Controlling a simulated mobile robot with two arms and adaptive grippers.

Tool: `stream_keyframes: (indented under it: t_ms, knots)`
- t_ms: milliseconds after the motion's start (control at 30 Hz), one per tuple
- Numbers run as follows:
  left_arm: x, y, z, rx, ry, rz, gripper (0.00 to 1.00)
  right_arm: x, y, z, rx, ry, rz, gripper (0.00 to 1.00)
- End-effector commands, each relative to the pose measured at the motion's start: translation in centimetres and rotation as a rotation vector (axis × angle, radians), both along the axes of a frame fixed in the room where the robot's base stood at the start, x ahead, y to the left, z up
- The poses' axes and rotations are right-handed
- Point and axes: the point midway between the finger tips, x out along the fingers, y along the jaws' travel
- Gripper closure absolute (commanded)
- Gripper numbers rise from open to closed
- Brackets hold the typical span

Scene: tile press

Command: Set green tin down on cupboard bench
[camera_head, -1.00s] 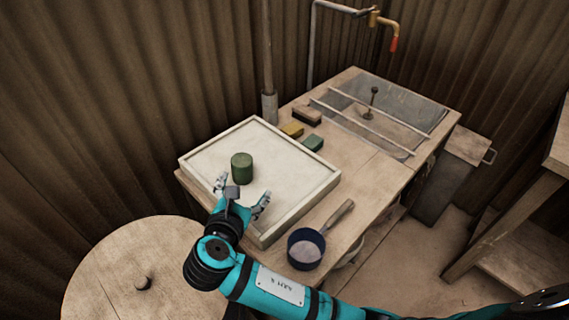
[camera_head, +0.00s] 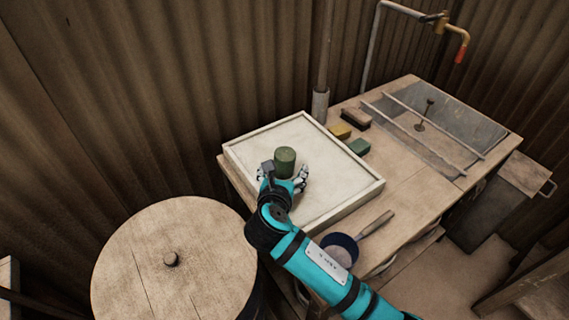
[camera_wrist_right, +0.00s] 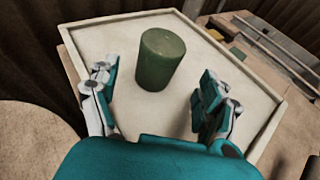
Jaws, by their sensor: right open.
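The green tin (camera_head: 285,160) stands upright in the white tray (camera_head: 336,205) on the wooden bench (camera_head: 408,183). My right gripper (camera_head: 286,178) is open, just on the near side of the tin. In the right wrist view the tin (camera_wrist_right: 160,58) stands beyond and between the two spread fingers (camera_wrist_right: 155,98), with light tray floor on both sides of it. I cannot tell whether the fingertips reach its sides, but they are not closed on it. My left gripper is not in view.
A sink basin (camera_head: 432,125) is at the back right.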

Motion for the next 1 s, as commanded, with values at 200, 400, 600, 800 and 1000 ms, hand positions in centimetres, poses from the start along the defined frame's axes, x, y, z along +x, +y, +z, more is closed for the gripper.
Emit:
stream_keyframes:
  t_ms: [200, 400, 600, 800, 1000]
  knots:
    - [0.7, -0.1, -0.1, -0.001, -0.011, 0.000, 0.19, 1.5, -0.1, -0.4, 0.002, 0.000, -0.001, 0.20]
    - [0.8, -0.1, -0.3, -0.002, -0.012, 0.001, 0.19, 4.4, -0.3, -1.2, 0.000, 0.001, -0.002, 0.20]
    - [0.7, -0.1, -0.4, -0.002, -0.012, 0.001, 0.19, 5.7, -0.4, -1.7, 0.002, 0.001, 0.000, 0.20]
    - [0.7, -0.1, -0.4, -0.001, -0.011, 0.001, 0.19, 5.7, -0.5, -1.7, 0.002, 0.001, 0.000, 0.21]
    - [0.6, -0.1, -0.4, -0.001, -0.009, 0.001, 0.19, 5.7, -0.5, -1.7, 0.001, 0.001, 0.001, 0.47]
